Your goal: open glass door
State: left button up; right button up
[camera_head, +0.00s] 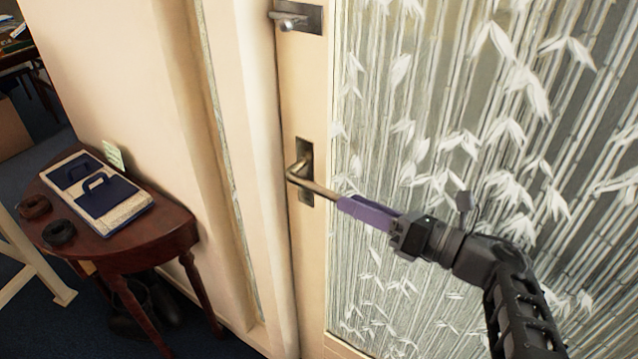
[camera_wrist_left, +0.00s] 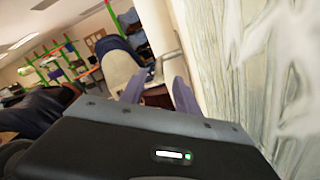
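The glass door (camera_head: 480,130) has a pale frame and a white bamboo pattern. It looks shut, and its patterned pane also fills the right of the left wrist view (camera_wrist_left: 245,80). A metal lever handle (camera_head: 312,187) sits on a plate at the door's left edge. My left gripper (camera_head: 346,204), with purple fingers, points left along the lever, its fingertips at the lever's free end. The left wrist view shows the two fingers (camera_wrist_left: 158,82) apart, so it is open. I cannot tell whether the fingers touch the lever. My right gripper is not in view.
A metal lock fitting (camera_head: 297,18) is above the handle. A dark wooden half-round table (camera_head: 150,236) stands left against the wall, holding a blue-and-cream item (camera_head: 97,190) and two dark rings (camera_head: 59,233). A pale wooden leg (camera_head: 35,258) stands at the left edge.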

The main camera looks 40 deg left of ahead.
aim_at(297, 180)
pick_arm(q)
jog(key=a, duration=0.7)
jog(key=shift+s+a, duration=0.15)
jog(key=shift+a, duration=0.2)
grip_shut()
dwell(1.4)
